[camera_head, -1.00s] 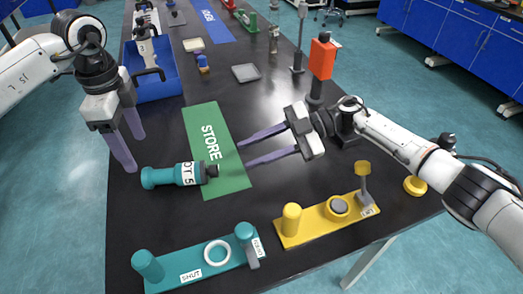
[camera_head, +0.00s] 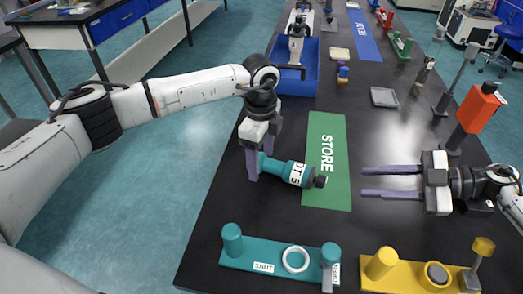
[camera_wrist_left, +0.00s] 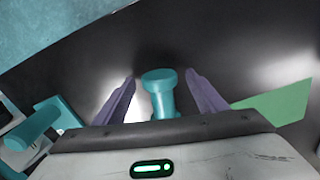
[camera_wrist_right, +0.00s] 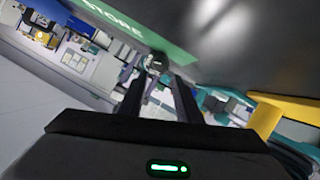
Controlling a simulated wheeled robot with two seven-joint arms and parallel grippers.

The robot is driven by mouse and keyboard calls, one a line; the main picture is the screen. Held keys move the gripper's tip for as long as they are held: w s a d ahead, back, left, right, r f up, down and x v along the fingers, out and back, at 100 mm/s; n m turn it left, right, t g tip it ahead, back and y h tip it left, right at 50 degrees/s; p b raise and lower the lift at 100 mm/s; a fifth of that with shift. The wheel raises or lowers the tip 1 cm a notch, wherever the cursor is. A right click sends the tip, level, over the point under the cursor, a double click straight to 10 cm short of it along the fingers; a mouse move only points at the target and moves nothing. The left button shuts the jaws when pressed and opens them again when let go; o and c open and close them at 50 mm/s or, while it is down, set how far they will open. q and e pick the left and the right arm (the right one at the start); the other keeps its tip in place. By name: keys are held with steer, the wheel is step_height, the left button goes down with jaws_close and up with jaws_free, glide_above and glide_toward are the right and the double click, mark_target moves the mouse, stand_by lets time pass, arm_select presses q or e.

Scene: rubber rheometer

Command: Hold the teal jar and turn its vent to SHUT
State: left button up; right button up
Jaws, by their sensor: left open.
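The teal jar (camera_head: 275,168), with a white lot label and a black end, lies on its side with its black end over the green STORE mat. My left gripper (camera_head: 259,167) is open at the jar's teal end. In the left wrist view the jar's round end (camera_wrist_left: 160,88) shows between the two spread fingers, with gaps on both sides. A teal stand (camera_head: 262,255) at the front carries a SHUT label, a white ring, a post at each end and a lever at the right. My right gripper (camera_head: 363,182) is open and empty, right of the mat.
The green STORE mat (camera_head: 328,135) lies mid-table. A yellow stand (camera_head: 405,272) with a post, knob and lever is front right. A blue bin (camera_head: 300,75) stands behind the jar. An orange box on a post (camera_head: 480,108) is at right. Table between mat and stands is clear.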

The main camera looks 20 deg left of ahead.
mark_target(319, 181)
arm_select(q)
steer(key=c, duration=1.2)
arm_select(e)
steer(key=o, duration=0.4)
steer(key=shift+c, duration=0.2)
steer(key=s+a+n, duration=0.1)
steer(key=n, duration=0.1)
steer(key=s+a+r+n+g+h, duration=0.1)
steer(key=n, duration=0.2)
steer(key=a+n+h, duration=0.1)
steer(key=n, duration=0.1)
steer(key=shift+s+r+n, duration=0.2)
steer(key=shift+s+n, duration=0.1)
steer(key=shift+s, duration=0.1)
steer(key=n+h, duration=0.1)
steer(key=n, duration=0.1)
steer(key=s+a+n+h, duration=0.1)
steer(key=n, duration=0.2)
steer(key=r+n+h, duration=0.1)
steer(key=n, duration=0.1)
steer(key=shift+s+a, duration=0.3)
steer(key=shift+s, duration=0.1)
step_height(319, 181, up, 6)
steer(key=a+n+t+h, duration=0.1)
steer(key=n+t+h, duration=0.35)
steer(key=n, duration=1.15)
steer(key=x, duration=1.2)
steer(key=shift+w, duration=0.35)
